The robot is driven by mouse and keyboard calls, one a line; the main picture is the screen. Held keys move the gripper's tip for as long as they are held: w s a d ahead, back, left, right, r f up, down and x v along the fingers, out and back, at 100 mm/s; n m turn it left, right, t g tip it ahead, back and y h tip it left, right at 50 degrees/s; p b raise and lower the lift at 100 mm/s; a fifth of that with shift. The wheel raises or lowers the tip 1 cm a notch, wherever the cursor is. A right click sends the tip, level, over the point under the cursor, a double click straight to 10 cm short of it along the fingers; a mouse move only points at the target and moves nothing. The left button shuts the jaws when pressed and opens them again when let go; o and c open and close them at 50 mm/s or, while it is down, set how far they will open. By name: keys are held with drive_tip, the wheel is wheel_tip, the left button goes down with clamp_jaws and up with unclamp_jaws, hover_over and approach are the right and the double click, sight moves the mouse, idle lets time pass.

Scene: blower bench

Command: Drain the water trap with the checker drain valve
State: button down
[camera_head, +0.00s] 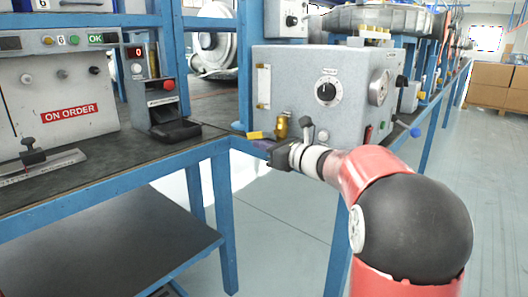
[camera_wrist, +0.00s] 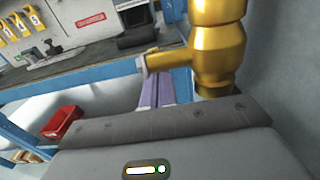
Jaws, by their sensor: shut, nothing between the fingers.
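The grey checker box (camera_head: 320,90) stands on the blue-framed bench, with a black dial on its front. A brass drain valve (camera_head: 282,125) sticks out near its lower left, with a yellow lever (camera_head: 256,135) pointing left. In the wrist view the brass body (camera_wrist: 218,50) is large at upper right, and its lever (camera_wrist: 167,60) reaches left. My gripper (camera_head: 262,146) is just below the lever. Its purple fingers (camera_wrist: 154,84) are together and empty, tips close to the lever's end; I cannot tell whether they touch. I cannot pick out the water trap.
A grey panel with an "ON ORDER" label (camera_head: 69,113) and a black device with a red button (camera_head: 166,100) stand on the left bench. A blue bench post (camera_head: 224,220) rises below. A red bin (camera_wrist: 62,122) lies low at left. The floor at right is clear.

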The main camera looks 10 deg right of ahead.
drive_tip(key=t+y+b, duration=0.1)
drive_tip(key=b, duration=0.2)
drive_tip(key=shift+w+a+r, duration=0.3)
drive_tip(key=shift+w+r, duration=0.05)
drive_tip(key=shift+r, duration=0.05)
